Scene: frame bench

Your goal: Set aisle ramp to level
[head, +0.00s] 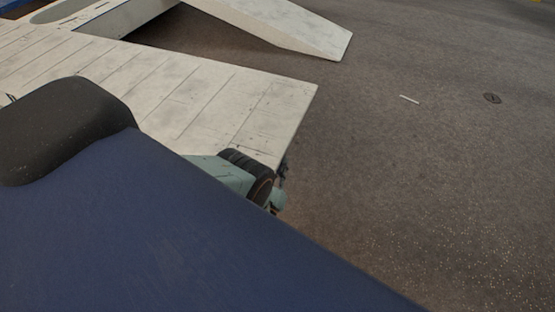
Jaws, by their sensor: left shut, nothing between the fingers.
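A pale ramp (285,24) at the top of the head view slopes down to the right, its low end near the floor. In front of it lies a broad pale panel with plank lines (185,95). I cannot tell for sure which of the two is the aisle ramp. My left gripper (283,172) shows only as a small dark part at the panel's near right corner, beyond a pale green and black arm part. It is shut and empty. I cannot tell whether it touches the panel. My right gripper is not in view.
A dark blue surface (190,235) fills the foreground and hides much of the near area. A dark rounded shape (65,130) stands at the left. The brown floor (430,170) at the right is mostly clear, with a small white strip (409,99) and a dark round spot (492,98).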

